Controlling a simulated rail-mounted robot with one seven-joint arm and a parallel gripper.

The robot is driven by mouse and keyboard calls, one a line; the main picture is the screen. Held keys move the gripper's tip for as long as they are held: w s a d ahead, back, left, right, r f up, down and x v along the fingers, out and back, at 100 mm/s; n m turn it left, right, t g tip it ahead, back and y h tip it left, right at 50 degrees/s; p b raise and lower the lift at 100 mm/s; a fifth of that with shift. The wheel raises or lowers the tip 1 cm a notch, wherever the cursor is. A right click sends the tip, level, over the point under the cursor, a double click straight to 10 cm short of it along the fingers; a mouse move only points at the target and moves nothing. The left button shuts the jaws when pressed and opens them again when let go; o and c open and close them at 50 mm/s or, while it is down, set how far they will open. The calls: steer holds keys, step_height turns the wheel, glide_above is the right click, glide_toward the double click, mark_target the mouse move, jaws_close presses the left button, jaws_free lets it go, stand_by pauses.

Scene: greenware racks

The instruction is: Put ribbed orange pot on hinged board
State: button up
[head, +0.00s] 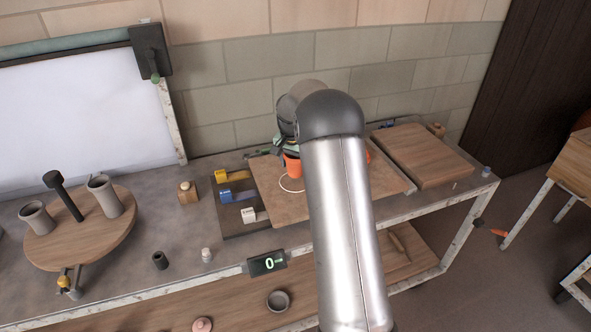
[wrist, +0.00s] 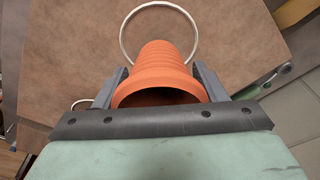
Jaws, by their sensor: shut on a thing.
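My gripper (wrist: 160,82) is shut on the ribbed orange pot (wrist: 160,68), one finger on each side. The pot's open rim faces the wrist camera and its narrower end points toward a white ring. In the head view the pot (head: 292,167) shows just left of my arm, above a brown board (head: 275,205). This board also shows in the wrist view (wrist: 70,50). It seems to be the hinged board; its hinge is not clear. The white ring (head: 290,190) is on the board, close to the pot. I cannot tell whether the pot touches the board.
A wooden board (head: 430,157) lies to the right. Several small blocks, one yellow (head: 230,175), sit at the left edge. A round wooden stand (head: 85,240) holds grey cups at the far left. A bit of orange (head: 368,157) shows behind my arm.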

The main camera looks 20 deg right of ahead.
mark_target(295, 171)
steer(key=shift+f, duration=1.5)
steer(key=shift+f, duration=0.1)
steer(key=o, duration=1.1)
steer(key=shift+f, duration=0.1)
